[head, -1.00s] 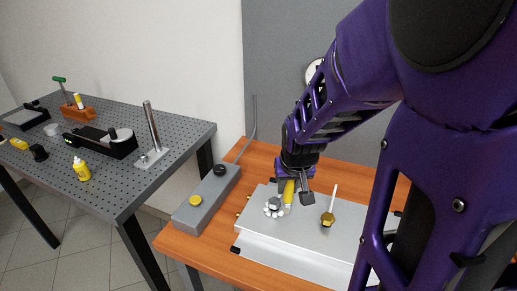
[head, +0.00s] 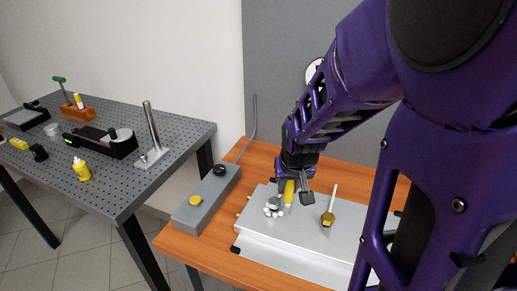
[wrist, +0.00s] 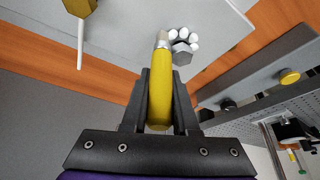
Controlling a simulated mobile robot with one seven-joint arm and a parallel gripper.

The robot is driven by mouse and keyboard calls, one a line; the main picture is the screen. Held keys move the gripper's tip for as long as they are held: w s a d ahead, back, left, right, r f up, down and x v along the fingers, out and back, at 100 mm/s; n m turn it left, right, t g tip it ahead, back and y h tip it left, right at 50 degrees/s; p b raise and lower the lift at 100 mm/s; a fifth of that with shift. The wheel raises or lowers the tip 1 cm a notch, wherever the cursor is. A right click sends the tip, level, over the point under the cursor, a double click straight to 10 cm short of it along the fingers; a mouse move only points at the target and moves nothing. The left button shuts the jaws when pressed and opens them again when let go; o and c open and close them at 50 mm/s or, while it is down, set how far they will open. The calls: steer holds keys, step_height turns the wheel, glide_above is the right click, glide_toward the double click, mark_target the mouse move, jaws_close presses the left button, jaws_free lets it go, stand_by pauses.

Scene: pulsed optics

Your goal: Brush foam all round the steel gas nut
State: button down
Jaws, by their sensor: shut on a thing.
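My gripper (wrist: 160,95) is shut on the yellow handle of a brush (wrist: 160,95). In the head view the brush (head: 289,192) points down at the silver box top. Its metal collar and pale tip sit close beside the steel gas nut (wrist: 181,56), on the nut's left in the wrist view. I cannot tell whether the tip touches it. Several white foam blobs (wrist: 183,33) lie round the nut's far and right sides in the wrist view. The nut and foam (head: 273,210) also show in the head view, left of the brush.
A brass nut with a white tube (head: 328,219) stands on the silver box (head: 262,241), right of my gripper. A grey block with a yellow button (head: 195,201) lies left of the box. A perforated grey table (head: 112,193) with tools and a yellow bottle (head: 82,170) stands further left.

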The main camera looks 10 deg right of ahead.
steer(key=shift+f, duration=0.15)
steer(key=shift+f+b, duration=0.35)
steer(key=shift+b, duration=0.1)
steer(key=shift+f, duration=0.15)
steer(key=shift+w+d, duration=0.2)
steer(key=shift+w, duration=0.75)
steer(key=shift+w+d, duration=0.15)
steer(key=shift+w, duration=0.8)
steer(key=shift+a, duration=0.1)
steer(key=shift+w+a, duration=0.6)
steer(key=shift+a, duration=0.15)
steer(key=shift+w+a, duration=0.55)
steer(key=shift+a, duration=0.2)
